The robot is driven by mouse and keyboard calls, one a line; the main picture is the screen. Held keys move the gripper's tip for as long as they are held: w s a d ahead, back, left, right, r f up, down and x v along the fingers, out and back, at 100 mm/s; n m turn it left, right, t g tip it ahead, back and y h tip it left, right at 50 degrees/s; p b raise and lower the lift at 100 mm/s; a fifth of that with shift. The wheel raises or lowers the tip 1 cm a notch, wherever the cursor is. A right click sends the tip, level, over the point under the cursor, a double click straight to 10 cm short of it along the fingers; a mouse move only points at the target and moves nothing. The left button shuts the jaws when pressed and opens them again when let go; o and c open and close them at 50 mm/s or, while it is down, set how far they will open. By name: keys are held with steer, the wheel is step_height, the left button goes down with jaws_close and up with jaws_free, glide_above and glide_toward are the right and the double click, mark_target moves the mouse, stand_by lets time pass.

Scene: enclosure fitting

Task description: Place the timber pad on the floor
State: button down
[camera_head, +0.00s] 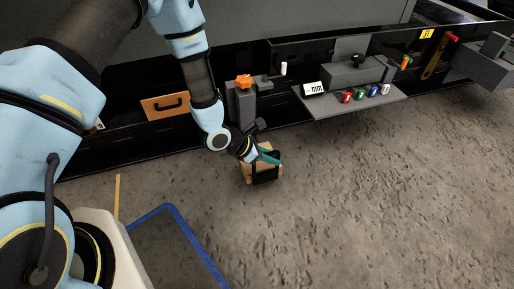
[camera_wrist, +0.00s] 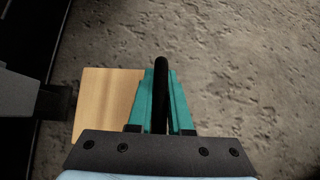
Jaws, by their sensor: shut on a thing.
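The timber pad (camera_head: 246,176) is a pale wooden block with a black handle, in the head view just in front of the dark machine base. My gripper (camera_head: 268,156) has teal fingers and is shut on the handle. In the wrist view, the pad (camera_wrist: 105,100) shows to the left of my gripper (camera_wrist: 162,72), and the black handle (camera_wrist: 161,65) runs between the fingers. The pad is over the concrete floor (camera_head: 370,200). I cannot tell whether its underside touches the floor. My gripper hides part of the pad.
A similar wooden piece with a black handle (camera_head: 164,106) sits at the dark base. A grey post with an orange knob (camera_head: 244,82) stands behind my gripper. A grey shelf (camera_head: 335,103) carries several coloured knobs. A blue-edged mat (camera_head: 190,232) lies front left. Floor to the right is clear.

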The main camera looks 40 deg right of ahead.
mark_target(260, 144)
step_height(260, 144, down, 6)
steer(key=shift+r+b, duration=0.2)
steer(key=shift+b, duration=0.8)
steer(key=w+d+b, duration=0.1)
steer(key=w, duration=0.3)
steer(key=w+d+b, duration=0.2)
steer(key=w, duration=0.2)
steer(key=w+d+b, duration=0.1)
steer(key=w, duration=0.3)
steer(key=shift+w+d, duration=0.15)
steer(key=shift+d, duration=0.25)
steer(key=shift+f+b, duration=0.5)
steer(key=shift+b, duration=0.25)
steer(key=c, duration=0.8)
jaws_free()
steer(key=shift+c, duration=0.2)
